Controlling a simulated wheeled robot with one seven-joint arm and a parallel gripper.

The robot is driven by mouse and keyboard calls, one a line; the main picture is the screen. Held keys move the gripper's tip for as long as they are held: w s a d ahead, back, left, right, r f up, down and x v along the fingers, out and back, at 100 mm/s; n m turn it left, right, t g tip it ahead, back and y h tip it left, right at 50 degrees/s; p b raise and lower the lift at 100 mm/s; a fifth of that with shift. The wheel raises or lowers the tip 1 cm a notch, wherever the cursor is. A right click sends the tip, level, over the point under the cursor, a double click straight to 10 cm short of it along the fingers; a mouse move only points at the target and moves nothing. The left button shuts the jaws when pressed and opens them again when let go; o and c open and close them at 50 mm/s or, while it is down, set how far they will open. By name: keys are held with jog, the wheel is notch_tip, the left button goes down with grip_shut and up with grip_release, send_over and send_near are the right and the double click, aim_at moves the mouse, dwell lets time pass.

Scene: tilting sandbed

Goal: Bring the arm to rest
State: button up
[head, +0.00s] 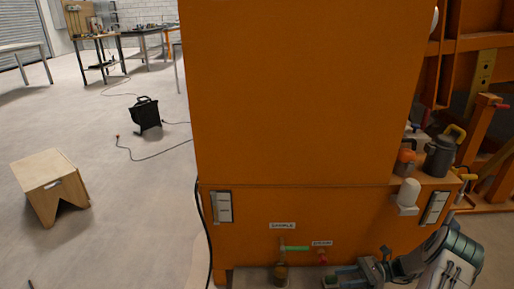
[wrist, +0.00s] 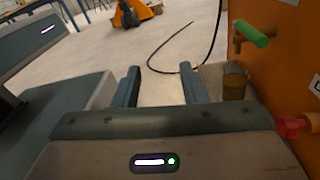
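My arm reaches down at the bottom right of the head view, low beside the orange machine's front. My gripper (head: 340,279) points left there, near the two taps. In the wrist view my gripper (wrist: 160,78) has its two fingers apart with bare floor showing between them, and it holds nothing. Fingertip detail is too small to tell in the head view.
The orange machine (head: 300,100) fills the middle. A green-handled tap (head: 295,248) sits above an amber jar (head: 281,275), near a red tap (head: 322,258). The jar (wrist: 234,86) stands just right of my fingers. A wooden stool (head: 48,180) stands left; open floor lies around it.

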jog(key=s+a+r+n+g+h+p, duration=0.1)
jog(key=s+a+r+n+h+p, duration=0.3)
jog(key=r, duration=0.7)
jog(key=w+a+r+n+g+h+p, duration=0.1)
jog(key=a+r+n+h+p, duration=0.15)
jog(key=r+p, duration=0.65)
jog(key=s+a+r+n+g+h+p, duration=0.1)
jog(key=s+a+r+n+h+p, duration=0.2)
jog(key=r, duration=1.1)
jog(key=s+a+r+n+t+h+p, duration=0.1)
jog(key=s+r+n+t+h+p, duration=0.1)
jog(key=r, duration=0.7)
jog(key=s+a+r+n+t+h+p, duration=0.1)
jog(key=s+r+n+t+h+p, duration=0.1)
jog(key=s+r+p, duration=0.5)
jog(key=s+a+r+n+t+h+p, duration=0.2)
jog(key=s+r+n+p, duration=0.3)
jog(key=r, duration=0.6)
jog(key=shift+r+t+h+p, duration=0.4)
jog(key=shift+t+h+p, duration=0.1)
jog(key=shift+h+p, duration=0.35)
jog(key=shift+s+a+n, duration=0.1)
jog(key=shift+n, duration=0.15)
